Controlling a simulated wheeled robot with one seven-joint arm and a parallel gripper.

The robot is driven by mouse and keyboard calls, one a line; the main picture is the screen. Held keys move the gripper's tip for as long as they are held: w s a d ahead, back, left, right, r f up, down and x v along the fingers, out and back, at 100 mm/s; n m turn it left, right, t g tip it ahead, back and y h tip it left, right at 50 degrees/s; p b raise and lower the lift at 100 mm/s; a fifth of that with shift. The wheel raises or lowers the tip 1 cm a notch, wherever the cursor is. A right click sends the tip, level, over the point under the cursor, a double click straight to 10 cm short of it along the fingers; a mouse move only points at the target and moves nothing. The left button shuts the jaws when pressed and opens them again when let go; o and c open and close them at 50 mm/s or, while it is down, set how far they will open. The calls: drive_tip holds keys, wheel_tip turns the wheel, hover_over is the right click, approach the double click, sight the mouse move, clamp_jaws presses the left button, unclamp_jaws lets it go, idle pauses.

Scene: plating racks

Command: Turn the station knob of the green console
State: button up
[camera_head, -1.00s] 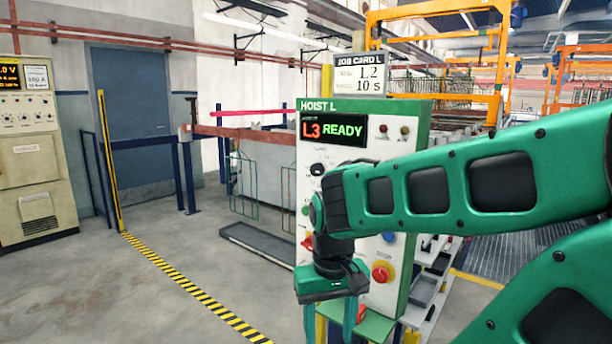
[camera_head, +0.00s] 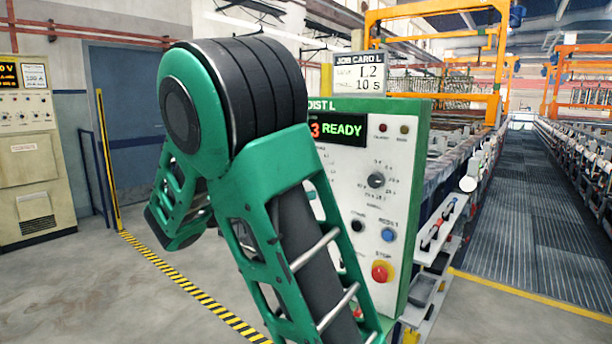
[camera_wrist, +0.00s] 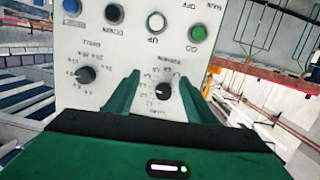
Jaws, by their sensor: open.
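The green-edged console (camera_head: 345,160), headed HOIST L, stands in the middle of the head view. Its display (camera_head: 341,129) reads "3 READY", the left part covered by my arm. In the wrist view the panel is upside down and the black station knob (camera_wrist: 163,91) shows between my fingertips, its white mark pointing left. My arm hides that knob in the head view. My gripper (camera_wrist: 159,77) is open, one finger on each side of the knob in the picture. I cannot tell whether the fingers reach around it or stop short.
A second black knob, the dwell one (camera_head: 376,180), is beside it and also shows in the wrist view (camera_wrist: 85,75). Several push buttons and a red STOP button (camera_head: 382,272) share the panel. The job card (camera_head: 359,78) reads L2, 10 s. Open floor lies left.

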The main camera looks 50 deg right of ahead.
wheel_tip(320, 180, up, 4)
drive_tip(key=w+a+h, duration=0.2)
drive_tip(key=d, duration=1)
drive_tip(key=shift+w+d, duration=0.2)
drive_tip(key=shift+w, duration=0.1)
drive_tip(key=shift+m, duration=0.3)
drive_tip(key=c, duration=1)
drive_tip(key=shift+t, duration=0.4)
drive_tip(key=shift+c, duration=0.2)
